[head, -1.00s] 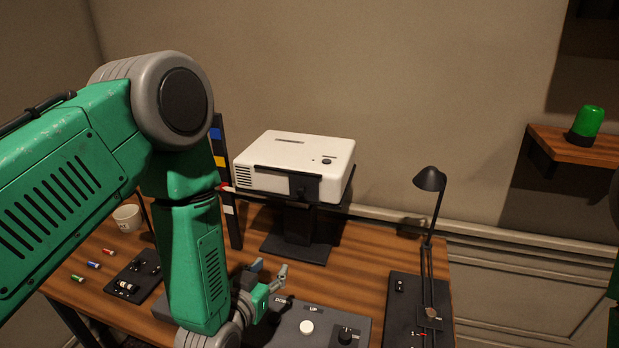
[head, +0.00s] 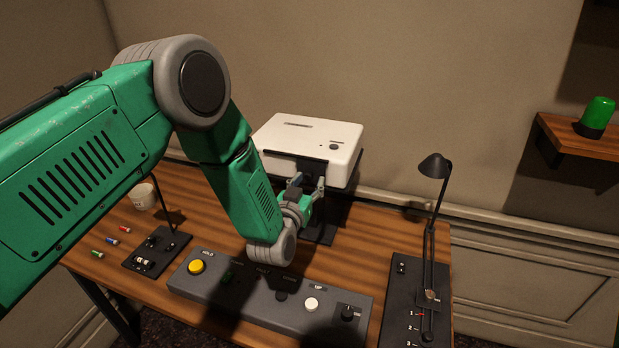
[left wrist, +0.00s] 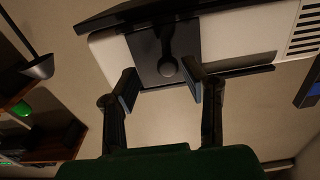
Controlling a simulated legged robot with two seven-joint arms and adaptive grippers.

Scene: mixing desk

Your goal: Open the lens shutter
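A white projector (head: 315,140) sits on a black stand at the back of the desk. On its front is the dark lens shutter plate (left wrist: 150,45) with a round black knob (left wrist: 167,67), clear in the left wrist view. My left gripper (head: 308,188) is in front of the projector, partly covering the shutter in the head view. In the left wrist view my left gripper (left wrist: 161,88) is open, its fingers spread on both sides of the knob's line. The knob appears near the fingertips; I cannot tell if they touch it. My right gripper is out of view.
A grey control box (head: 245,290) with a yellow button (head: 196,267) and a white button (head: 311,304) lies at the desk's front. A desk lamp (head: 434,165) stands at right.

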